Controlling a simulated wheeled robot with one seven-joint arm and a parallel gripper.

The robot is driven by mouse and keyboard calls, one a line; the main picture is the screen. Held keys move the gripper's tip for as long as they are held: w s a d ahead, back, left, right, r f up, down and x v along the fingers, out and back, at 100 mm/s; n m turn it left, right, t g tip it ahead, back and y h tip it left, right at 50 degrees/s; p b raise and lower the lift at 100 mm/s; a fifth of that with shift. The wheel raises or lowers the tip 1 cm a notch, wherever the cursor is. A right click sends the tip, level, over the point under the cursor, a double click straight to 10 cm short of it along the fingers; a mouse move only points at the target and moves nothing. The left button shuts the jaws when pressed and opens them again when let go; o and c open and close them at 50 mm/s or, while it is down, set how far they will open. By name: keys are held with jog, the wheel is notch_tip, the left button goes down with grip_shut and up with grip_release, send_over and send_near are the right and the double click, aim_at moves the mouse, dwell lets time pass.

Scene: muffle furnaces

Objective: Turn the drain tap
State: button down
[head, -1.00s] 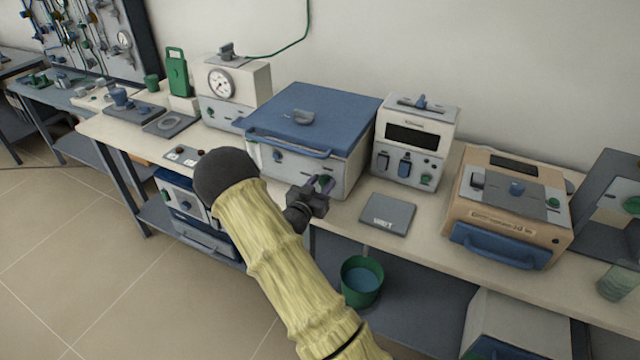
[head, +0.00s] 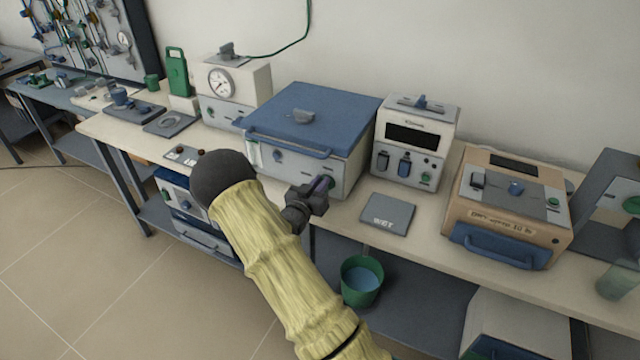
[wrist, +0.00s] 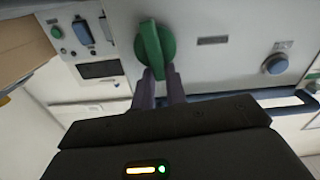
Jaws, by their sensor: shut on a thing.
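The drain tap is a green handle (wrist: 154,45) on the pale front panel of a blue-lidded box (head: 312,112). In the head view the tap (head: 330,181) is low at the panel's right end, partly hidden by my gripper. My gripper (head: 322,185) is at the tap, its dark purple fingers shut on the handle. In the wrist view the two fingers (wrist: 161,82) flank the handle's lower end. The handle stands nearly upright in that view, tilted slightly. The fingers hide part of its lower end.
A green bucket (head: 361,281) holding blue liquid stands on the lower shelf below. A grey plate (head: 387,214) marked "WET" lies on the bench to the right. A white instrument (head: 416,143) and a tan box (head: 510,208) stand farther right. A blue bar handle crosses the box's front.

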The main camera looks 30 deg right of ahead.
jog(key=n, duration=0.3)
jog(key=w+n+p, duration=0.1)
jog(key=n, duration=0.1)
jog(key=a+f+n, duration=0.1)
jog(key=n, duration=0.2)
jog(key=shift+w+a+n, duration=0.1)
jog(key=shift+w+n, duration=0.05)
jog(key=shift+n, duration=0.15)
jog(key=n, duration=0.2)
jog(key=f+n, duration=0.1)
jog(key=n, duration=0.1)
jog(key=shift+w+a+n+p, duration=0.2)
jog(key=shift+n+p, duration=0.1)
jog(key=shift+p, duration=0.1)
jog(key=shift+f+n, duration=0.2)
jog(key=shift+n, duration=0.7)
jog(key=shift+f+n, duration=0.15)
jog(key=shift+n, duration=0.75)
jog(key=c, duration=1.4)
grip_release()
jog(key=shift+w, duration=0.1)
jog(key=shift+c, duration=0.2)
